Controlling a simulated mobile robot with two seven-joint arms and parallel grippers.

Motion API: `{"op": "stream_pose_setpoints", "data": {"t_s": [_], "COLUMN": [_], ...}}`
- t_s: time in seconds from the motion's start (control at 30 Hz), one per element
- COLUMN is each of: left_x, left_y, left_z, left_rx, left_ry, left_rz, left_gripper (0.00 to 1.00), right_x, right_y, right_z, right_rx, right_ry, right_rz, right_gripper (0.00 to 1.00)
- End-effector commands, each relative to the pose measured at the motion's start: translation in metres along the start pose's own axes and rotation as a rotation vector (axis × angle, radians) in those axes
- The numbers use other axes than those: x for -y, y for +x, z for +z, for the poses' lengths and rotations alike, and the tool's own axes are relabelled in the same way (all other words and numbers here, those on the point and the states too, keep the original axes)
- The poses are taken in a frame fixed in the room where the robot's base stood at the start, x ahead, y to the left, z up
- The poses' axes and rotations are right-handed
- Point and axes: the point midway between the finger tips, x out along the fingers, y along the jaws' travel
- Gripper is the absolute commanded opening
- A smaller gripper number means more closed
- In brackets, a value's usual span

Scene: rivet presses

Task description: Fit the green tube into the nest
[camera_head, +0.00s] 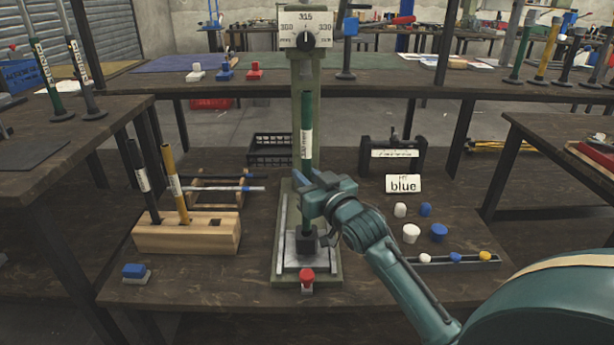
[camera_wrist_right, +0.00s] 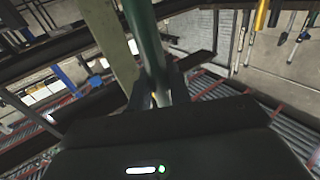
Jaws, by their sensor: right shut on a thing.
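The green tube (camera_head: 307,110), with a white label, stands upright in front of the press column. It also shows in the right wrist view (camera_wrist_right: 145,38), running up from between the fingers. My right gripper (camera_head: 318,192) is shut on the tube below its label; its fingers (camera_wrist_right: 160,88) close around it in the right wrist view. The black nest (camera_head: 306,243) sits on the press base plate, directly below the gripper. The tube's lower end is hard to make out against the nest, so I cannot tell whether it is inside. My left gripper is not in view.
The press (camera_head: 306,73) has a dial on top and a red button (camera_head: 307,277) in front. A wooden block (camera_head: 187,232) holding a black and a yellow tube stands left. A "blue" sign (camera_head: 403,185), several caps and a narrow tray (camera_head: 468,259) lie right.

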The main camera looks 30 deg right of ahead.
Motion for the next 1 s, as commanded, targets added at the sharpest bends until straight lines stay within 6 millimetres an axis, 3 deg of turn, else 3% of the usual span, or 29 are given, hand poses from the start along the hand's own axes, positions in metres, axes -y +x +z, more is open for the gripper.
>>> {"op": "stream_pose_setpoints", "data": {"t_s": [0.4, 1.0], "left_x": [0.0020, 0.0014], "left_y": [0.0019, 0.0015], "left_z": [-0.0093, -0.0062], "left_rx": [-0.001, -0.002], "left_ry": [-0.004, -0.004], "left_rz": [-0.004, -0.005], "left_gripper": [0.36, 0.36], "right_x": [0.0002, 0.0001], "right_y": [-0.0001, -0.0002], "right_z": [-0.0018, 0.0061], "right_rx": [-0.001, -0.001], "right_ry": [0.000, 0.000], "right_rz": [0.000, 0.000], "right_gripper": [0.00, 0.00]}}
